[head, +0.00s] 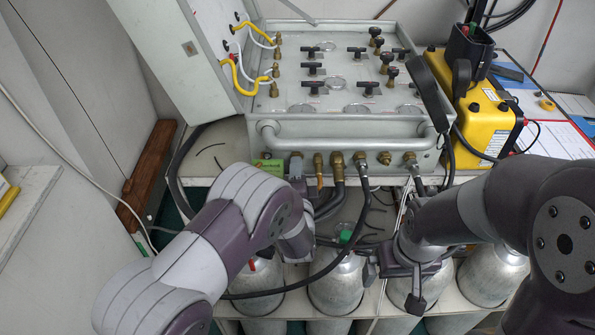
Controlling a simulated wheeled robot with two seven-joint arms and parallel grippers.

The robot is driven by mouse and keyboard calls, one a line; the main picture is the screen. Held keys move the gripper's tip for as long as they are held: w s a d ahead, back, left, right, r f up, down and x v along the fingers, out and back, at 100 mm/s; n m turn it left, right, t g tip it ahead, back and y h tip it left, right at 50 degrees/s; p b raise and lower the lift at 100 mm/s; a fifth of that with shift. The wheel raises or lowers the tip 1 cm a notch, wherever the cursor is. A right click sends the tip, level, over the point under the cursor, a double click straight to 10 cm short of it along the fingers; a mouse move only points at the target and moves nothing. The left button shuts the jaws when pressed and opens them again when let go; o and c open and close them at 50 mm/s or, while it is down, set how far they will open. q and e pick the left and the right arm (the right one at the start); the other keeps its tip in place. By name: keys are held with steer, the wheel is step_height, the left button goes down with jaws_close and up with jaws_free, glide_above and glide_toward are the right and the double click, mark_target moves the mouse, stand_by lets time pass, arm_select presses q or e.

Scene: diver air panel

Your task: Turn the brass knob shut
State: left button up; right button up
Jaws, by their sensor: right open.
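The grey air panel (340,125) stands behind my arms. Several dark-topped knobs with brass stems, such as one brass knob (386,60), stand on its right half; I cannot tell which is the task's knob or how far it is turned. Brass fittings (336,160) line its front edge. My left gripper (298,250) points down in front of the panel, below the fittings; its fingertips are not clear. My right gripper (392,285) is open and empty, low over the cylinders and well below the panel knobs.
Several silver cylinders (338,288) stand below, one with a green top (345,237). A black hose (300,287) loops across them. A grey bar (345,131) runs along the panel front. A yellow case (487,120) stands at right; an open lid (185,50) is at left.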

arm_select(q)
steer(key=s, duration=1.2)
steer(key=shift+s+r, duration=0.15)
steer(key=shift+s, duration=0.25)
